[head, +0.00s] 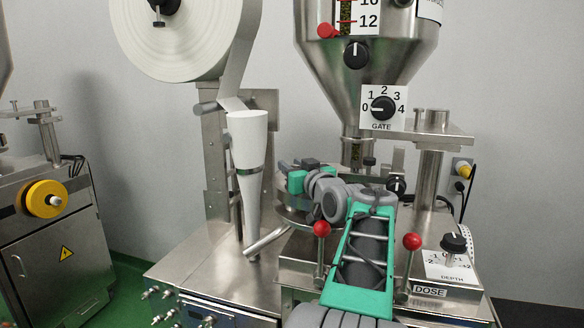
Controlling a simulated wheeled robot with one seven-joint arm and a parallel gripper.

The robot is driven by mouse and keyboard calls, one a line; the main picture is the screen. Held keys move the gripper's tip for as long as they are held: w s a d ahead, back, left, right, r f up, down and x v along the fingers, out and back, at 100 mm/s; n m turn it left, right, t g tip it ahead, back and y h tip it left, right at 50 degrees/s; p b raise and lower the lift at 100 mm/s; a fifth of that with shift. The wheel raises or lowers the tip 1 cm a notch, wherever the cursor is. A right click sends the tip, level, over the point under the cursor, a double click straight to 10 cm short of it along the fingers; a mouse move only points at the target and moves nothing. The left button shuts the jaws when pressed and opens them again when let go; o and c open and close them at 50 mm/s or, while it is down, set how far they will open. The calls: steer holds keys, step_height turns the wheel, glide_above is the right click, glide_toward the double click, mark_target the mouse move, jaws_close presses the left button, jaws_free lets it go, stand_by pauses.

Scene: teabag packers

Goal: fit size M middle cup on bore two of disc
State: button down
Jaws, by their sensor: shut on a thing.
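My gripper (292,172) is at the disc, on the far side of my green and grey arm. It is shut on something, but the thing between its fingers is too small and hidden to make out. The metal disc (290,211) shows only at its left rim, below the hopper. My gripper and wrist cover most of its top, so bore two and any cups in the bores cannot be told apart. I cannot tell whether the held thing touches the disc.
The steel hopper (352,75) with its GATE knob (383,107) stands above the disc. A white paper tube (249,140) hangs to the left. Two red-balled levers (321,228) (412,241) flank my arm. The DEPTH dial (455,243) sits at the right.

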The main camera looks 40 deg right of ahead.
steer(key=shift+f+b, duration=0.5)
steer(key=shift+f, duration=0.05)
steer(key=c, duration=1.4)
jaws_free()
steer(key=shift+c, duration=0.2)
steer(key=o, duration=0.5)
steer(key=shift+f, duration=0.1)
step_height(320, 180, up, 4)
steer(key=shift+f, duration=0.2)
steer(key=s+a+r+b, duration=0.1)
steer(key=s+a+r, duration=0.8)
steer(key=s+r, duration=0.1)
steer(key=shift+s+b, duration=0.4)
